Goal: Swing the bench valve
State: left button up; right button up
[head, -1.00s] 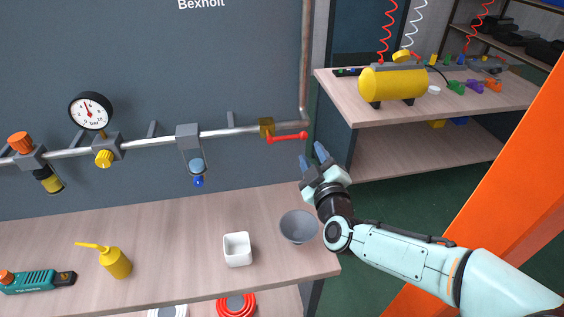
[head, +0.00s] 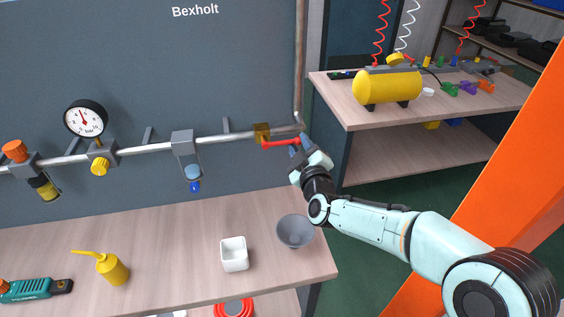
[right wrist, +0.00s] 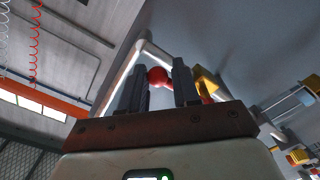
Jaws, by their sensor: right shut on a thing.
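The bench valve is a brass-yellow body (head: 262,132) on the grey pipe along the back wall. Its red lever handle (head: 278,143) points right, roughly along the pipe. My right gripper (head: 299,146) is at the free end of the lever, shut on it. In the right wrist view the red rounded handle end (right wrist: 157,76) shows between the two dark fingers, with the yellow valve body (right wrist: 206,82) behind on the right. The fingers hide part of the lever. My left gripper is not in view.
The pipe also carries a pressure gauge (head: 86,118) and a filter unit (head: 187,150). On the bench below stand a grey bowl (head: 295,232), a white square cup (head: 234,254) and a yellow oil can (head: 112,268). A yellow tank (head: 388,86) stands on the side table.

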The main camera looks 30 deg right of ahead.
jog(key=shift+a+f+b, duration=0.25)
jog(key=shift+f+b, duration=0.45)
jog(key=shift+f, duration=0.25)
jog(key=shift+c, duration=0.5)
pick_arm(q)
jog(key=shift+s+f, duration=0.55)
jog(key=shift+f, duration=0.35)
pick_arm(e)
jog(key=shift+a, duration=0.1)
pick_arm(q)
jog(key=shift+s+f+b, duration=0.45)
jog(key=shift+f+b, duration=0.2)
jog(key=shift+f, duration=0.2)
pick_arm(e)
jog(key=shift+w+a+f, duration=0.1)
jog(key=shift+a+f, duration=0.2)
jog(key=shift+f, duration=0.3)
jog(key=shift+w+a+f, duration=0.1)
jog(key=shift+a+f, duration=0.15)
jog(key=shift+f, duration=0.35)
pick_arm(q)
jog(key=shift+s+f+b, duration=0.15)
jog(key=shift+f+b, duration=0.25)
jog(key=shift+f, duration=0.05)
pick_arm(e)
jog(key=shift+w+a+f, duration=0.15)
jog(key=shift+a+f, duration=0.65)
jog(key=shift+f, duration=0.15)
